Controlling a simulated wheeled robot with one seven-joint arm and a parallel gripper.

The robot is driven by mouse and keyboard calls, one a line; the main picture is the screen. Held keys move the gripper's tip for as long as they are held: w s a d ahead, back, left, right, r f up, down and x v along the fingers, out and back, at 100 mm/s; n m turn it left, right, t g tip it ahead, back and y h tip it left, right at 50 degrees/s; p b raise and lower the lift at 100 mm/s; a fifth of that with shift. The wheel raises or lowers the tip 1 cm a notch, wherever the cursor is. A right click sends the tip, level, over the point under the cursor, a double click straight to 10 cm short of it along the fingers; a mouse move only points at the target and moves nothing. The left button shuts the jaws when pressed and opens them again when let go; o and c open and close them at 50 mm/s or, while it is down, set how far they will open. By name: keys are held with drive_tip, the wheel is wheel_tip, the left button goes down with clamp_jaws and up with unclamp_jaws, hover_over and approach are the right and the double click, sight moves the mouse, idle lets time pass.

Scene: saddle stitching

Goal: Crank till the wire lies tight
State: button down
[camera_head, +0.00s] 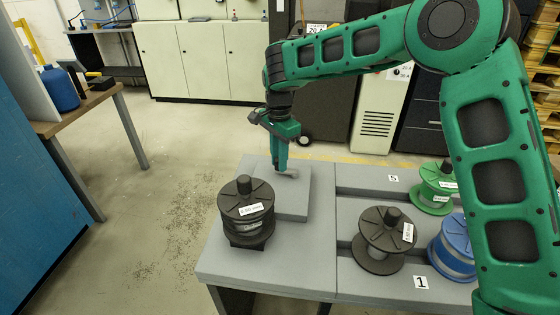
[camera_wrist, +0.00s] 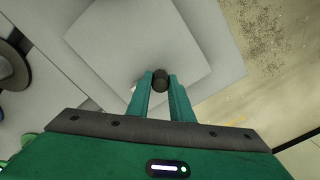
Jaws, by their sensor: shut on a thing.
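My gripper (camera_head: 281,168) points down over the raised light-grey block (camera_head: 295,207) on the bench. In the wrist view my gripper (camera_wrist: 160,82) has its two green fingers closed on a small dark round knob (camera_wrist: 160,77), seen end-on above the block's top. I take the knob for the crank's handle. A small grey piece, perhaps the crank arm, shows by the fingertips in the head view. A black spool (camera_head: 246,210) with a white label stands upright on a dark base, left of and in front of the block. I cannot make out the wire or its tightness.
Another black spool (camera_head: 384,240), a green spool (camera_head: 437,188) and a blue spool (camera_head: 452,251) stand on the right part of the grey bench (camera_head: 265,272). Number cards 5 and 1 lie there. Floor left of the bench is free up to a side table (camera_head: 110,98).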

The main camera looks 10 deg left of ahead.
idle(0.4)
drive_tip(key=c, duration=1.6)
unclamp_jaws()
wheel_tip(320, 180, up, 11)
drive_tip(key=shift+w+f, duration=0.1)
drive_tip(key=shift+f, duration=0.05)
